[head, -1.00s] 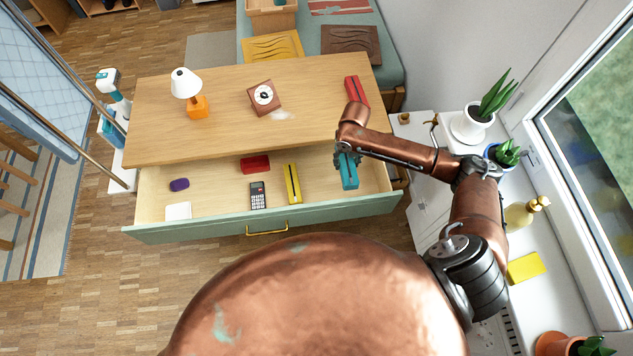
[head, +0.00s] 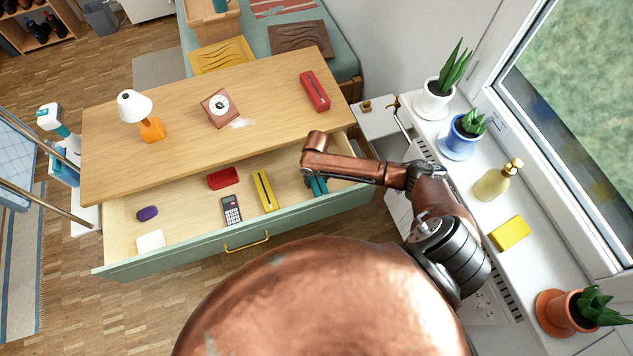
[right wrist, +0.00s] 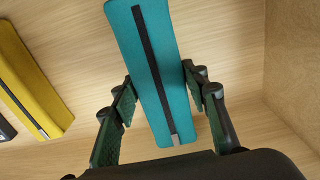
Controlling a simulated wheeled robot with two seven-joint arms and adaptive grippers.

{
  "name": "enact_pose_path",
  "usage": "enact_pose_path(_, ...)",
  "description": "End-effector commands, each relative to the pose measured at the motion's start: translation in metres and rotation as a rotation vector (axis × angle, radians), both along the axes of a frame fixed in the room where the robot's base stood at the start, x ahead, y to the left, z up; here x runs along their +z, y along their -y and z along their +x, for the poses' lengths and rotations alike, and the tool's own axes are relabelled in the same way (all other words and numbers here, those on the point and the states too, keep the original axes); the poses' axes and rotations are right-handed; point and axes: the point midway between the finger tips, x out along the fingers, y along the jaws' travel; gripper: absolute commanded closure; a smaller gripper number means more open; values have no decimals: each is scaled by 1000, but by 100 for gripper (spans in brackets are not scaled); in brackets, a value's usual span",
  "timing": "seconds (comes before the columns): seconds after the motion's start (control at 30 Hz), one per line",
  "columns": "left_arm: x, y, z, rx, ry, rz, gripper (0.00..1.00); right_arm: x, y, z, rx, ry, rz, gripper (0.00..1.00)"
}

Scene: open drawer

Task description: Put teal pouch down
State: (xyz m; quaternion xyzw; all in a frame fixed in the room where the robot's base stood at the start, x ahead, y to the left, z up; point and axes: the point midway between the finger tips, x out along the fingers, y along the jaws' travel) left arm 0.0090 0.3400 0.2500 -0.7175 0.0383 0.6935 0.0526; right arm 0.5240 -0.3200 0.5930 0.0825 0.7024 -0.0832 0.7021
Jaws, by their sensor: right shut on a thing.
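The teal pouch (head: 319,187) is at the right end of the open drawer (head: 180,256), partly hidden by my right arm in the head view. In the right wrist view, the teal pouch (right wrist: 153,62) has a black zip strip and lies between the two fingers of my right gripper (right wrist: 158,88). My right gripper (head: 314,177) is shut on it, with the drawer floor just beyond. I cannot tell whether the pouch touches the floor. My left gripper is not in view.
The drawer also holds a yellow pouch (head: 264,190), a calculator (head: 231,210), a red pouch (head: 223,178), a purple item (head: 147,213) and a white item (head: 151,241). A windowsill with plants is at right.

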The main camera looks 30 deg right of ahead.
Motion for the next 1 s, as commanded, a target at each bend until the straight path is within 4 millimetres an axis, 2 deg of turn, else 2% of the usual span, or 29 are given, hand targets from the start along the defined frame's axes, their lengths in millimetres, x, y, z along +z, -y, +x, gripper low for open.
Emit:
enact_pose_path(0.03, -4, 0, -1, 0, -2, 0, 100, -12, 0, -1, -2, -2, 0, 87)
enact_pose_path(0.1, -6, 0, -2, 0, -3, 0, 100, -18, 0, 0, -1, 0, 0, 87)
enact_pose_path(0.47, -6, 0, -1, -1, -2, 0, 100, -21, 0, 1, 0, 1, -1, 87)
enact_pose_path(0.5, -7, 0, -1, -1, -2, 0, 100, -22, 0, 0, 0, 1, -1, 58)
enact_pose_path(0.73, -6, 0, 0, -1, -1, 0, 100, -21, 0, 0, -1, 1, 0, 42)
enact_pose_path(1.0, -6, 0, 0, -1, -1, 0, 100, -20, 0, 0, -1, 1, 0, 41)
